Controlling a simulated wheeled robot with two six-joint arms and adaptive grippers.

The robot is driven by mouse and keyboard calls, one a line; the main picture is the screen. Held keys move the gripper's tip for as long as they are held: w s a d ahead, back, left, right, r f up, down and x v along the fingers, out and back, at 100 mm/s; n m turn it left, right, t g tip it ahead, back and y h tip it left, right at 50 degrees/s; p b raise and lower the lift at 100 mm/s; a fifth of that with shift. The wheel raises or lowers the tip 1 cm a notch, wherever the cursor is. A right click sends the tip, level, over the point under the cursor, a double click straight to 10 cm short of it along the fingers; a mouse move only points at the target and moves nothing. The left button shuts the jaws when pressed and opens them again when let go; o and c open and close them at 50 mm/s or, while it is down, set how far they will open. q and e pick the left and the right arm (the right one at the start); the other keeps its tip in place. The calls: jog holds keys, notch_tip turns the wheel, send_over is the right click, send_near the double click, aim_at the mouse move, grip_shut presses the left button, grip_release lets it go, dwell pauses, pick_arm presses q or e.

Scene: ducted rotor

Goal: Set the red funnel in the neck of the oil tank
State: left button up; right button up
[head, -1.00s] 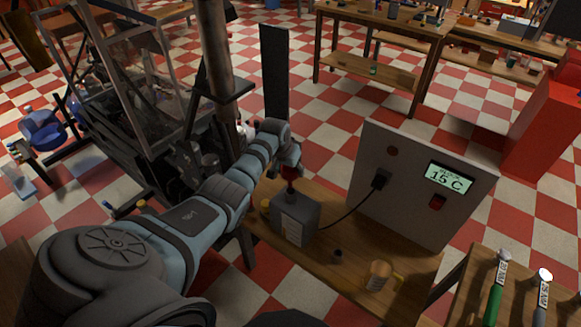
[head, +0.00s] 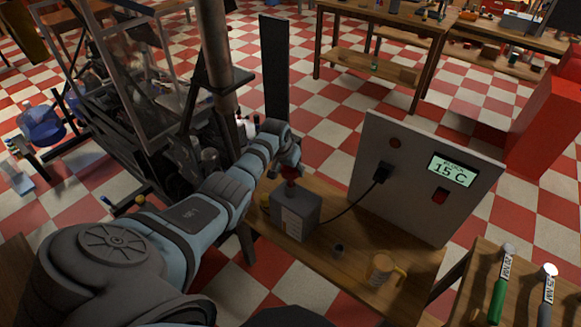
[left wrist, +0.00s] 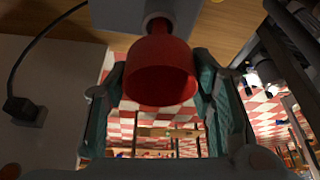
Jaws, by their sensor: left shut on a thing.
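The grey oil tank (head: 297,216) stands on the wooden bench with a pale label on its side. The red funnel (head: 289,173) is above the tank's top, at its neck, with its spout pointing down. My left gripper (head: 291,163) is shut on the funnel. In the left wrist view the red funnel (left wrist: 160,72) is between the two fingers, its wide mouth toward the camera. Its narrow end meets the tank (left wrist: 125,17) at a grey collar. How deep the spout sits is hidden. My right gripper is not in view.
A panel (head: 410,180) with a "15 C" display stands on the bench (head: 330,275), a black cable running from it to behind the tank. A dark machine frame (head: 185,130) is close left.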

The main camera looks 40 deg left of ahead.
pick_arm(q)
jog(key=shift+f+b, duration=1.1)
jog(key=shift+f, duration=0.5)
jog(key=o, duration=1.2)
jog(key=shift+r, duration=0.15)
jog(key=shift+s+r, duration=0.1)
jog(key=shift+r, duration=0.15)
jog(key=v, duration=1.1)
jog(key=shift+s+r, duration=0.1)
